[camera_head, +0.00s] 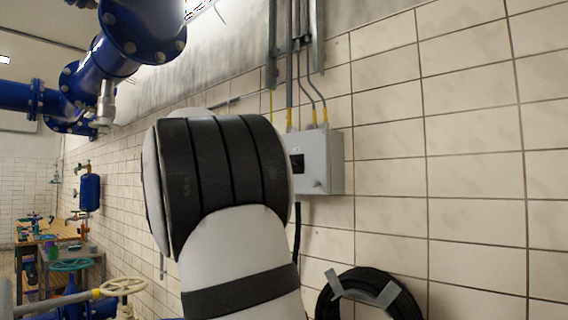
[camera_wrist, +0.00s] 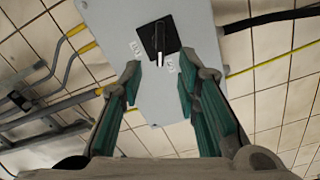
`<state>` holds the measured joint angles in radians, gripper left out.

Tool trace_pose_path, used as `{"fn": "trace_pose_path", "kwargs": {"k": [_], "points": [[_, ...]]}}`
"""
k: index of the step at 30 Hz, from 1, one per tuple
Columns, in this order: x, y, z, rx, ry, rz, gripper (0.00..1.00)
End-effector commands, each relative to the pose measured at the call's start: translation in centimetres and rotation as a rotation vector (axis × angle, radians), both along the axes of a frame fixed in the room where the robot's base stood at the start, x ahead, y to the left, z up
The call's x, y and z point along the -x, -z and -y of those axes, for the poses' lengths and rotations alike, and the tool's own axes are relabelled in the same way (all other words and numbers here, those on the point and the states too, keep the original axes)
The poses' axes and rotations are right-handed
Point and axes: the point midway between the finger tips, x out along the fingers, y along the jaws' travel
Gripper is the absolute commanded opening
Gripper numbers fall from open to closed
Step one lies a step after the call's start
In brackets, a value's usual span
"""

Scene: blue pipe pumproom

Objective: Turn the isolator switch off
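The isolator switch is a black square plate with a dark rotary handle (camera_wrist: 158,40) on a light grey box (camera_wrist: 160,110). In the wrist view the handle lies along the picture's vertical, its pale tip pointing down, between two small label marks. The box also shows in the head view (camera_head: 323,165), on the tiled wall, partly hidden behind my arm. My gripper (camera_wrist: 157,72) is open, its two green-padded fingers apart on either side of the handle's lower end in the picture. Nothing is between the fingers, and contact with the box cannot be told. The head view hides my gripper behind my arm.
Conduits with yellow ends (camera_head: 308,113) rise from the box's top. A black coiled hose (camera_head: 370,295) hangs on the wall below it. Blue pipes (camera_head: 125,40) run at upper left, and a cream valve wheel (camera_head: 122,286) stands at lower left. The tiled wall right of the box is clear.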

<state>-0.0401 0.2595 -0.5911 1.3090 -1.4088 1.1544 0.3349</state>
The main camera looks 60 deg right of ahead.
Motion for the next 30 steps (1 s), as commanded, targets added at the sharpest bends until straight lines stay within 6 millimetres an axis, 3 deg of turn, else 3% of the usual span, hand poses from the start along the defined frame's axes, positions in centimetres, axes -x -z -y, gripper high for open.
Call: {"fn": "trace_pose_path", "kwargs": {"k": [9, 15, 29, 30], "points": [[1.0, -0.2, 6.4, 0.001, 0.004, -0.002, 0.30], [1.1, -0.1, 9.0, -0.001, 0.001, -0.002, 0.30], [1.1, 0.1, 10.2, -0.002, -0.002, -0.001, 0.30], [1.1, 0.0, 10.1, -0.002, -0.002, -0.001, 0.23]]}}
